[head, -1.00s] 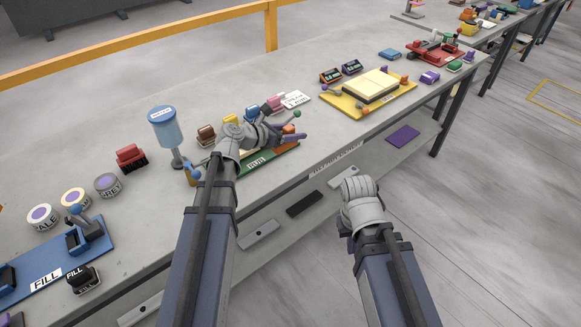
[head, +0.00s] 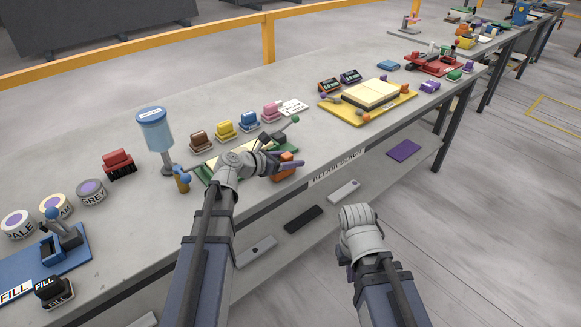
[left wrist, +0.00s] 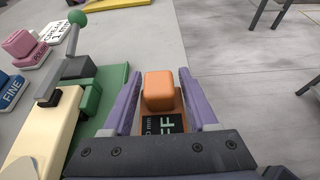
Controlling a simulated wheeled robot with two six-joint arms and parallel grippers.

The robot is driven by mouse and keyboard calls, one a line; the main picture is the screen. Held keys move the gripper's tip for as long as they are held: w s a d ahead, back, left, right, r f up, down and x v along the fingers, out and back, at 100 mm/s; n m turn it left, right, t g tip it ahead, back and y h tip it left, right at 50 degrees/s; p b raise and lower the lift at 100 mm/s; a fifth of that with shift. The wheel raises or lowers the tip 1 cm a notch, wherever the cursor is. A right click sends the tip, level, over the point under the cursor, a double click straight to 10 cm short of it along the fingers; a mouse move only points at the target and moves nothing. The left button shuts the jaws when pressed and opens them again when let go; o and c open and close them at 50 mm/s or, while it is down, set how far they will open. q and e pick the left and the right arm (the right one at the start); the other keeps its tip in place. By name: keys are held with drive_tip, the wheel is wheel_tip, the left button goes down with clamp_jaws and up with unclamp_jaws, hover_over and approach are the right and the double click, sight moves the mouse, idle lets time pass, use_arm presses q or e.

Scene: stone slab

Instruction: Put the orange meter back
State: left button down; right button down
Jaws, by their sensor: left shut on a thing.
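The orange meter (head: 284,170) is a small block on a dark-labelled base. In the left wrist view the orange meter (left wrist: 160,92) sits between the two purple fingers of my left gripper (left wrist: 158,76). My left gripper (head: 288,163) is shut on it at the bench's front side, just right of the green board (head: 203,175). In the left wrist view the green board (left wrist: 112,104) carries a cream slab (left wrist: 40,140) and a green-knobbed lever (left wrist: 76,20). My right gripper (head: 358,222) hangs low in front of the bench; its fingers are hidden.
A blue dispenser (head: 155,130) stands left. A yellow board (head: 350,113) lies right, with bare bench between.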

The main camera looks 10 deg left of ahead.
use_arm(q)
drive_tip(key=shift+f, duration=0.2)
use_arm(e)
drive_tip(key=shift+f, duration=0.2)
use_arm(q)
drive_tip(key=shift+f, duration=0.2)
drive_tip(key=shift+c, duration=0.9)
unclamp_jaws()
use_arm(e)
drive_tip(key=shift+f, duration=0.15)
